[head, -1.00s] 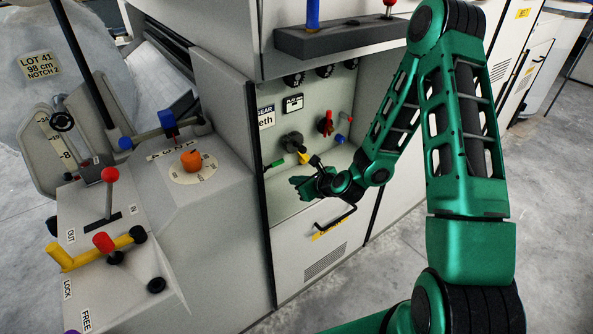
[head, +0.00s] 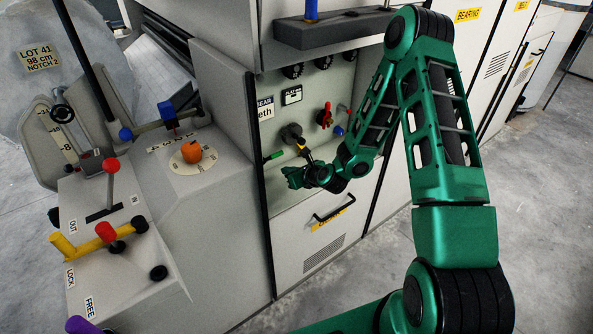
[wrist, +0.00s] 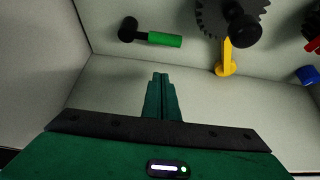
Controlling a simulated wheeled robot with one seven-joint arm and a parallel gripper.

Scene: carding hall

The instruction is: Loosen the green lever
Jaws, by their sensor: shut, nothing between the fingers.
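The green lever (head: 273,156) is a short green handle low in the left part of the recessed panel. In the wrist view its green grip (wrist: 165,40) extends right from a black round pivot (wrist: 128,28). My gripper (head: 288,171) is in the recess, just below and right of the lever in the head view. In the wrist view the closed fingers of my gripper (wrist: 160,76) point towards the panel, below the green grip in the picture. A gap shows between them, and nothing is held.
A yellow lever (wrist: 226,58) hangs beside a toothed dark gear (wrist: 222,14), right of the green one. A red lever (head: 325,115) and blue knob (head: 338,131) are farther right. The recess has a left side wall. A drawer handle (head: 334,209) sits below.

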